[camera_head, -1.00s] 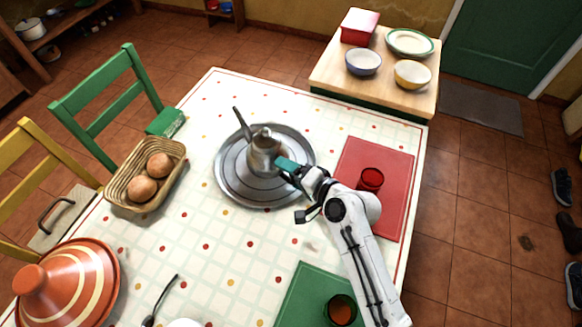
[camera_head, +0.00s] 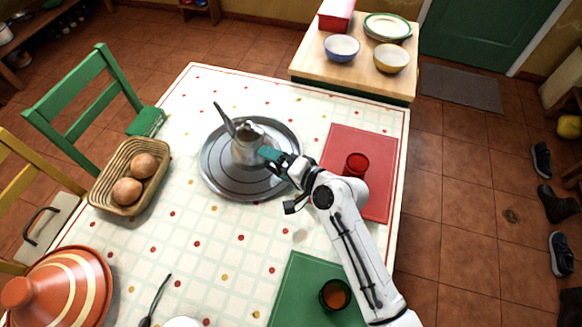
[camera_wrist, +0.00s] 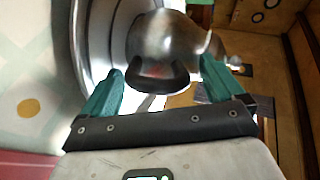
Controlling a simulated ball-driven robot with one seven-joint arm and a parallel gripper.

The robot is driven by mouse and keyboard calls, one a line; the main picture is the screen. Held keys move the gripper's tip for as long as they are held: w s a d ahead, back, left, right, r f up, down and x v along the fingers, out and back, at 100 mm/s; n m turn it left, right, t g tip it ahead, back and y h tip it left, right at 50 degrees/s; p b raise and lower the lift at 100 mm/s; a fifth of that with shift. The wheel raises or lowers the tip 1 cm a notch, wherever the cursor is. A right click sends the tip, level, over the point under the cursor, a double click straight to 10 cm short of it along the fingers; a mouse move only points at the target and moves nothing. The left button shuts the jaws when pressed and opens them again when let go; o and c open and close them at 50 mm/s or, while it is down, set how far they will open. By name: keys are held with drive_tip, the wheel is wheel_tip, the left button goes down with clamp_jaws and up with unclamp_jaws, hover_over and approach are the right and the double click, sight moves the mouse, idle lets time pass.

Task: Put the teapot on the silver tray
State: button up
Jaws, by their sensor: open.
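The silver teapot (camera_head: 248,143) stands upright on the round silver tray (camera_head: 222,180), toward the tray's upper middle in the head view. Its spout points up and left. My gripper (camera_head: 266,154) is at the teapot's right side, at the handle. In the wrist view the teapot (camera_wrist: 165,45) is ahead of the open teal fingers (camera_wrist: 160,88), with its dark handle (camera_wrist: 160,78) between them. The fingers do not close on it. The tray (camera_wrist: 95,45) shows to the left of the teapot in that view.
A red mat (camera_head: 375,195) with a red glass (camera_head: 356,164) lies right of the tray. A bread basket (camera_head: 105,190), an orange tagine (camera_head: 75,285) and a green mat (camera_head: 290,300) with an amber glass (camera_head: 335,294) surround it. Bare tablecloth lies below the tray.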

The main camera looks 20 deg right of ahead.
drive_tip(key=v, duration=1.2)
drive_tip(key=shift+b, duration=0.3)
drive_tip(key=shift+w+f, duration=0.1)
